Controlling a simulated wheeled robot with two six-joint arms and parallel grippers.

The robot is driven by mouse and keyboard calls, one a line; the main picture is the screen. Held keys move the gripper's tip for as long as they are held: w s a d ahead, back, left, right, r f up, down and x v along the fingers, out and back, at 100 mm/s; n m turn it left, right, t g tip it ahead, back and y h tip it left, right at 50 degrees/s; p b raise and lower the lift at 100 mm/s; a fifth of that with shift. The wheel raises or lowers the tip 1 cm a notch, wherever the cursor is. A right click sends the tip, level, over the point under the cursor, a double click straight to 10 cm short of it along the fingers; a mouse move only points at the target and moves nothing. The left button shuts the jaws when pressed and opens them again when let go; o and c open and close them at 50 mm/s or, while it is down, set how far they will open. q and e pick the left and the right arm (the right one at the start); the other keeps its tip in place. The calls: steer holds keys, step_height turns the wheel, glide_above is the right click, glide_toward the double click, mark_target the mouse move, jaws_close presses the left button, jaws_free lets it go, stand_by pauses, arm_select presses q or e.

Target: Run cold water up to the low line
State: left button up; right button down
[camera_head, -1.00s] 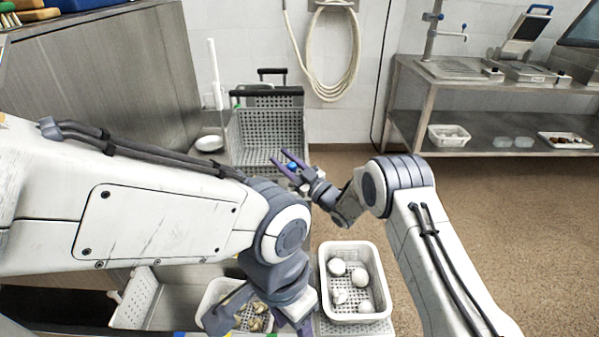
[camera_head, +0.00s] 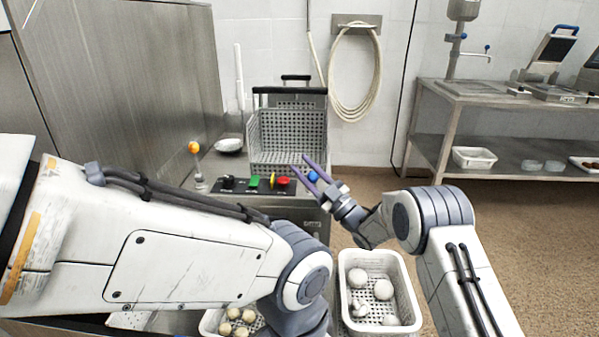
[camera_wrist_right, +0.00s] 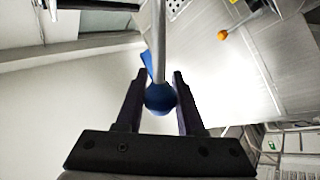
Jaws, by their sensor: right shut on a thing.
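My right gripper (camera_head: 314,168) is at the front of the steel unit (camera_head: 285,198), right of its buttons. Its fingers are shut on a blue ball knob (camera_head: 313,176). In the right wrist view the blue knob (camera_wrist_right: 160,97) sits between the fingers (camera_wrist_right: 157,92), at the end of a thin metal rod. An orange ball knob (camera_head: 193,147) stands on a post at the left of the unit; it also shows in the right wrist view (camera_wrist_right: 222,35). My left arm crosses the lower left; its gripper is out of frame. I see no water or level line.
A perforated basket (camera_head: 287,135) with black handles stands behind a panel with green (camera_head: 254,181), yellow and red (camera_head: 282,180) buttons. A hose (camera_head: 333,65) hangs behind.

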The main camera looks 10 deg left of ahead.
steer(key=shift+d+r, duration=0.2)
steer(key=shift+r, duration=0.1)
steer(key=c, duration=0.5)
jaws_free()
steer(key=shift+a+f, duration=0.1)
steer(key=shift+a, duration=0.05)
steer(key=v, duration=1)
steer(key=shift+s+f, duration=0.15)
steer(key=shift+f, duration=0.05)
